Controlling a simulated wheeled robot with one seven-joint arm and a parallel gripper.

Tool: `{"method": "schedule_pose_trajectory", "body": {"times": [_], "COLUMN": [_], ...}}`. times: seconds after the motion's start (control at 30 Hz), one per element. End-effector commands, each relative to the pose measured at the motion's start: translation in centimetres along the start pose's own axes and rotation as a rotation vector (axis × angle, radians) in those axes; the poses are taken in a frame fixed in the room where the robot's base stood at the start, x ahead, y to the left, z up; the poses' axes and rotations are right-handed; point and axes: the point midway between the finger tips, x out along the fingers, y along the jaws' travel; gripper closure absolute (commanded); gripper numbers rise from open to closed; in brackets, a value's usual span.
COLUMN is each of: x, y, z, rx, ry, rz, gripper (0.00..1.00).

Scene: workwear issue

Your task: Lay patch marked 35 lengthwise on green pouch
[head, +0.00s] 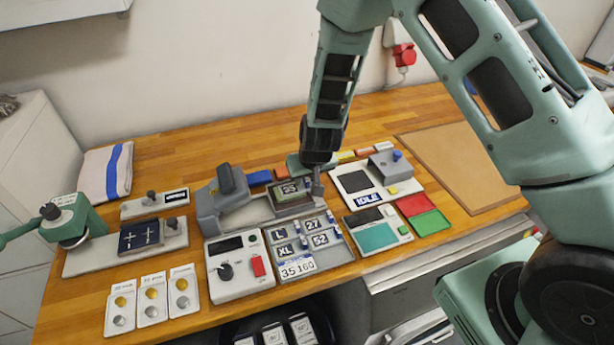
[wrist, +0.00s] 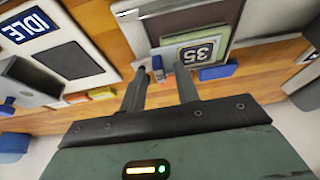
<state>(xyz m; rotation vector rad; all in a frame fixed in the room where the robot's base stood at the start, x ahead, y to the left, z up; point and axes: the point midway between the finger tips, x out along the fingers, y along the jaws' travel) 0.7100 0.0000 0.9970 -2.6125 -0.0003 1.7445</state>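The patch marked 35 (wrist: 198,52) is dark with pale digits and a light border. It lies on the bed of a grey press, and also shows in the head view (head: 289,188). Olive green (wrist: 170,53) shows around the patch, apparently the green pouch; its full outline is not clear. My gripper (wrist: 160,74) is open, with its two fingers apart and nothing seen between them. It is beside the press bed, close to the patch. In the head view my gripper (head: 317,184) is at the right end of the bed, partly hidden by my arm.
The grey press (head: 208,205) stands left of the patch. A tray (head: 322,262) of size and number labels lies in front. A white unit marked IDLE (head: 405,187) is on the right. The brown board (head: 470,160) is bare.

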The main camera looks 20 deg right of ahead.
Motion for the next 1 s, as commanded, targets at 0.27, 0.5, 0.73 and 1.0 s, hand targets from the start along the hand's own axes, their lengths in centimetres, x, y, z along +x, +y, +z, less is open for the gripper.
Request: {"method": "schedule_pose_trajectory", "body": {"times": [0.27, 0.5, 0.73, 1.0], "x": [-1.4, -6.0, -10.4, -12.9], "y": [-0.1, -0.1, -0.1, -0.8], "z": [-0.2, -0.2, -0.2, 0.4], "rx": [-0.002, -0.002, -0.003, -0.012], "ry": [0.003, 0.005, 0.002, -0.015], "rz": [0.0, -0.002, -0.001, -0.023], "gripper": [0.69, 0.69, 0.69, 0.69]}}
